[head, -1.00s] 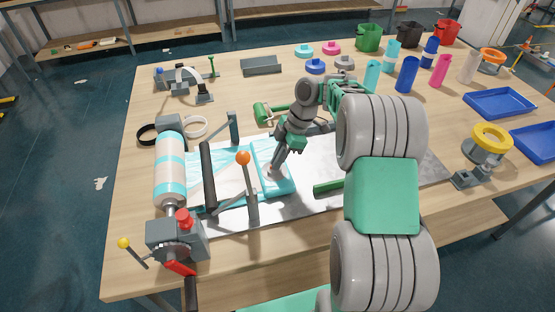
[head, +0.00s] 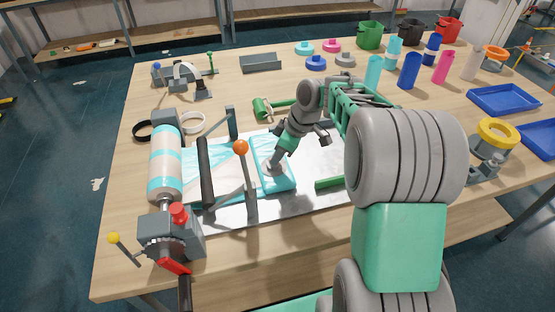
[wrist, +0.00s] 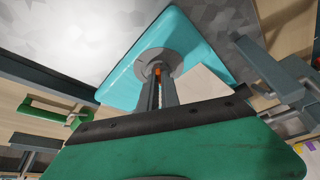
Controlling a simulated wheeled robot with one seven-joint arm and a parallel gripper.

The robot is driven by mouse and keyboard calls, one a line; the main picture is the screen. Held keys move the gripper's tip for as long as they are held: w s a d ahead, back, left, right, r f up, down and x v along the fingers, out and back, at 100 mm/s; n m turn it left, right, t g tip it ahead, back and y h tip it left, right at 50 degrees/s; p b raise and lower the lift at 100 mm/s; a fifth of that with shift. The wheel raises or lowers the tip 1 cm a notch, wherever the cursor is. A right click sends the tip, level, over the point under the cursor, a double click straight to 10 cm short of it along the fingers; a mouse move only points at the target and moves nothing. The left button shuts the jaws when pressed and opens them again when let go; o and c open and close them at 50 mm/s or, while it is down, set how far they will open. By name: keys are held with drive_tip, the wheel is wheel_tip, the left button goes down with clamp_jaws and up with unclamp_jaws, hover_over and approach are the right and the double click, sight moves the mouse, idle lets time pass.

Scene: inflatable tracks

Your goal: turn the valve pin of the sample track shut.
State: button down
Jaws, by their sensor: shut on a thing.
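The sample track (head: 283,184) is a flat cyan piece with a pale middle, lying on the metal sheet on the table. It also shows in the wrist view (wrist: 128,82). A grey round valve base (wrist: 172,56) sits on it. A small orange-red valve pin (wrist: 157,71) shows at the middle of this base, between my fingertips. My gripper (wrist: 156,88) is shut on the pin and points down at the track. In the head view my gripper (head: 275,164) reaches the track from above; the pin is hidden there.
A cyan-and-white roll (head: 166,165) is farther left. A green mallet (head: 262,108) lies behind, and a green bar (head: 329,184) lies to the right.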

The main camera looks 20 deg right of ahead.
drive_tip(key=m+b, duration=0.1)
drive_tip(key=m, duration=0.1)
drive_tip(key=m+t+h, duration=0.1)
drive_tip(key=m+b, duration=0.1)
drive_tip(key=m, duration=0.1)
drive_tip(key=shift+s+a+m+h+b, duration=0.2)
drive_tip(key=shift+a+m+h+b, duration=0.05)
drive_tip(key=shift+m+h+b, duration=0.1)
drive_tip(key=m+h, duration=0.1)
drive_tip(key=m, duration=0.1)
drive_tip(key=m+h+b, duration=0.1)
drive_tip(key=m, duration=0.2)
drive_tip(key=shift+a+m+t+b, duration=0.2)
drive_tip(key=shift+m+t+b, duration=0.1)
drive_tip(key=shift+t, duration=0.1)
drive_tip(key=c, duration=1.6)
unclamp_jaws()
drive_tip(key=shift+r, duration=0.15)
drive_tip(key=v, duration=0.7)
drive_tip(key=shift+s+a+r, duration=0.15)
drive_tip(key=shift+s+r, duration=0.1)
